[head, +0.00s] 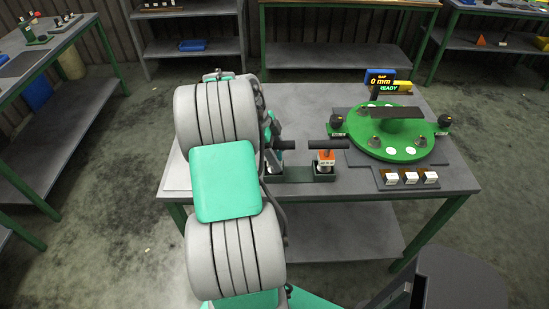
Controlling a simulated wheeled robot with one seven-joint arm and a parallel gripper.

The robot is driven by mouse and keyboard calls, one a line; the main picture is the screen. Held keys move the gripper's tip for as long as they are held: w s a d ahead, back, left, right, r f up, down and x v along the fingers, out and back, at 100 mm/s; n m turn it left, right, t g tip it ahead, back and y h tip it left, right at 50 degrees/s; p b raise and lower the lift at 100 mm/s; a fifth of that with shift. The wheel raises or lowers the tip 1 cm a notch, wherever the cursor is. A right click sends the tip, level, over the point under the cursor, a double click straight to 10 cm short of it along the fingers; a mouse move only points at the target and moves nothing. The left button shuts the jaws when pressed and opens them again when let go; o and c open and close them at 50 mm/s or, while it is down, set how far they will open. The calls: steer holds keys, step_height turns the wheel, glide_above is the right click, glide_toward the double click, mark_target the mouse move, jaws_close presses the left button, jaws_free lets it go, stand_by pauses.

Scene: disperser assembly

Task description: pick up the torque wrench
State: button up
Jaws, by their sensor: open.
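A green rack (293,174) on the table holds two tools with dark horizontal bars on top. The right tool (326,157) has an orange body and stands upright in the rack. The left tool (285,145) shows a dark bar, and its lower part is largely hidden by my arm. I cannot tell for sure which of the two is the torque wrench. My gripper (273,128) is open beside the left tool. It is mostly hidden behind my own arm, and I cannot tell whether it touches the tool.
A green round disperser plate (393,147) with dark knobs stands on the right of the grey table (325,100). A display (382,83) reading 0 mm READY is behind it. Several small white blocks (410,178) sit in front. The table's back middle is clear.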

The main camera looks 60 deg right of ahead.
steer(key=shift+f, duration=0.15)
steer(key=shift+c, duration=0.4)
jaws_close()
stand_by(0.5)
